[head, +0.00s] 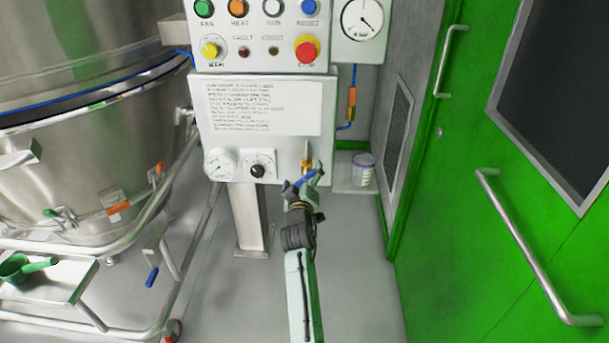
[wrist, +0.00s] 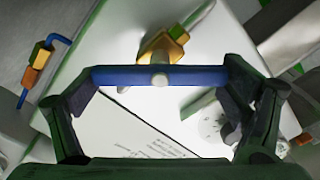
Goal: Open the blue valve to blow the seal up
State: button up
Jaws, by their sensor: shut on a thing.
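The blue valve handle (head: 308,177) sits on a brass valve body (head: 306,158) at the lower right of the white control panel. In the head view the handle slants up to the right, at an angle to the upright brass fitting. In the wrist view the blue handle (wrist: 198,76) spans the gap between my fingers, with the brass body (wrist: 163,46) just beyond it. My gripper (wrist: 160,78) is shut on the handle, a finger at each end; it also shows in the head view (head: 302,186). The seal's blue line (head: 100,100) runs around the steel vessel.
A small gauge (head: 220,164) and a black knob (head: 259,170) are left of the valve. Buttons and a red stop button (head: 307,50) are above. A green door (head: 470,180) with bar handles stands close on the right.

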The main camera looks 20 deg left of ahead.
jog(key=n+p, duration=0.1)
jog(key=n, duration=0.3)
jog(key=shift+n+p, duration=0.3)
jog(key=shift+p, duration=0.05)
jog(key=shift+a+f+n+p, duration=0.15)
jog(key=shift+n+p, duration=0.4)
jog(key=shift+n, duration=0.6)
jog(key=shift+d+f+n+p, duration=0.1)
jog(key=shift+n+p, duration=0.4)
jog(key=shift+n, duration=0.65)
jog(key=o, duration=0.9)
jog(key=shift+a, duration=0.1)
jog(key=v, duration=1.2)
